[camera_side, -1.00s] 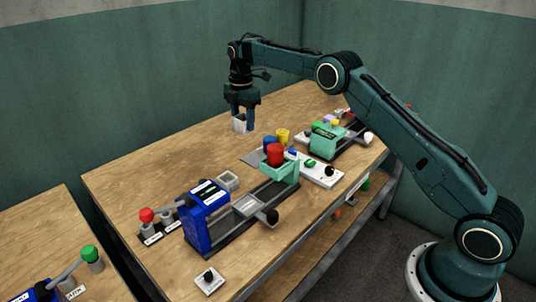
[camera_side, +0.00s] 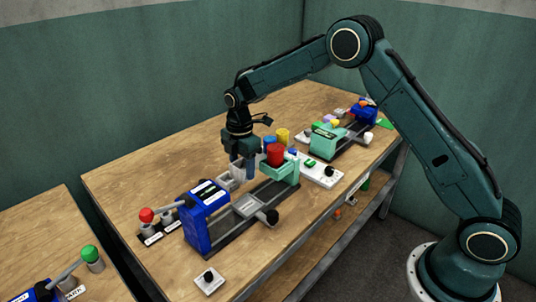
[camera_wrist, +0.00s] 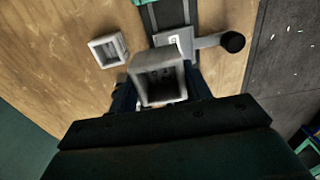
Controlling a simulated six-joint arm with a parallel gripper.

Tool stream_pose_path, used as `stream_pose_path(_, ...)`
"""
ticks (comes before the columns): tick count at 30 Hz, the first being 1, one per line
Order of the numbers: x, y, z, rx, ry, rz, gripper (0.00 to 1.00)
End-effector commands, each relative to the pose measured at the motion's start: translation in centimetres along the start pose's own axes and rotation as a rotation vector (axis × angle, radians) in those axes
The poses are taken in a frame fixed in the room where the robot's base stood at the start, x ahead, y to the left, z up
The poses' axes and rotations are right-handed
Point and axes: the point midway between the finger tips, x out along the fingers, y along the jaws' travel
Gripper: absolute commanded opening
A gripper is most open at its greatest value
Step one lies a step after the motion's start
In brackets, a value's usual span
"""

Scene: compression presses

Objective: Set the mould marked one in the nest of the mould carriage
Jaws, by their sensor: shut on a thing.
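My gripper (camera_side: 243,172) is shut on a pale grey, open-topped mould (camera_side: 236,169), held above the table behind the blue press. In the wrist view the held mould (camera_wrist: 160,78) sits between the fingers, its hollow facing the camera; I cannot read a number on it. The mould carriage (camera_side: 247,205) is a grey tray on a dark rail at the blue press, with a black-knobbed handle. In the wrist view the carriage (camera_wrist: 178,38) lies just beyond the held mould, which hides part of it. A second grey mould (camera_wrist: 108,50) lies on the table to its left.
The blue press (camera_side: 205,218) stands left of the carriage, with a red-knobbed lever (camera_side: 147,215) beside it. The table's left rear is clear.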

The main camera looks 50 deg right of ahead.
Motion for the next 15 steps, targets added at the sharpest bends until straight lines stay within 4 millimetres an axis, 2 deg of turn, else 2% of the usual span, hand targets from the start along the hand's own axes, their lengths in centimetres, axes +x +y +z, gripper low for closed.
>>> stream_pose_path(6, 0.9, -2.1, -1.0, -0.001, 0.0, 0.0, 0.2)
stream_pose_path(15, 1.2, -2.8, -1.3, 0.0, 0.0, 0.001, 0.2)
